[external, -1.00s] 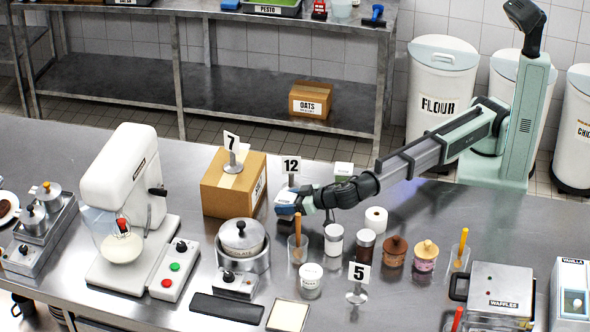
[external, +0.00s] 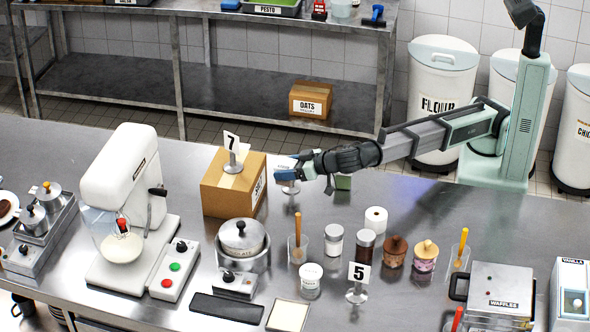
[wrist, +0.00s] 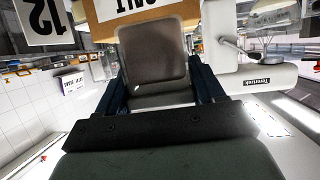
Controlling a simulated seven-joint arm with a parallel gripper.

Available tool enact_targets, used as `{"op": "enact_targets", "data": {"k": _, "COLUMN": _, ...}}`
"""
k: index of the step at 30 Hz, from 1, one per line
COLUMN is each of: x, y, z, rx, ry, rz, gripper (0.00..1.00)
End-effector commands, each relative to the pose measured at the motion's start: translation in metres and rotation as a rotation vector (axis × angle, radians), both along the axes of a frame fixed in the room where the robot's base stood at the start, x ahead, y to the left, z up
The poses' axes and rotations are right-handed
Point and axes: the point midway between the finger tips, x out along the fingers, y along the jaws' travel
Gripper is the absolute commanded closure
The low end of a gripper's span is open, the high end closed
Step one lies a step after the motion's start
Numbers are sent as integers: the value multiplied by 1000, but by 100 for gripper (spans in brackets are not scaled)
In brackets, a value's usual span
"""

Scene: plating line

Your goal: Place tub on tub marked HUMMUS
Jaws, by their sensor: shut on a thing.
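My gripper (external: 287,173) is raised over the far part of the steel counter, just right of the cardboard box. It is shut on a tub, whose grey-brown, rounded-square face (wrist: 153,57) shows between the dark fingers in the wrist view. In the external view the tub is small and largely covered by the blue fingers. I cannot read the word HUMMUS on anything. A round white tub (external: 311,280) with an unclear label stands at the front middle. A small green item (external: 343,182) sits under my arm, partly hidden.
The cardboard box (external: 228,190) bearing sign 7 (external: 231,142) is close left of my gripper. Sign 12 (wrist: 45,20) is near it. Jars (external: 334,240), a glass with a wooden stick (external: 298,246) and sign 5 (external: 358,276) stand nearer. The counter right of my gripper has free room.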

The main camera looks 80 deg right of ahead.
Motion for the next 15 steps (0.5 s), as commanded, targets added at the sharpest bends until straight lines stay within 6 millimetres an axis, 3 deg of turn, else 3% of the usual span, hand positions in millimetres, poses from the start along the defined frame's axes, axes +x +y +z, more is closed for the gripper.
{"op": "enact_targets", "data": {"k": 3, "x": 1, "y": 1, "z": 34, "rx": 3, "ry": -2, "rz": -1, "gripper": 69}}
{"op": "enact_targets", "data": {"k": 10, "x": 1, "y": 1, "z": 79, "rx": 3, "ry": -1, "rz": -1, "gripper": 69}}
{"op": "enact_targets", "data": {"k": 15, "x": 23, "y": -16, "z": 82, "rx": -4, "ry": 10, "rz": 8, "gripper": 69}}
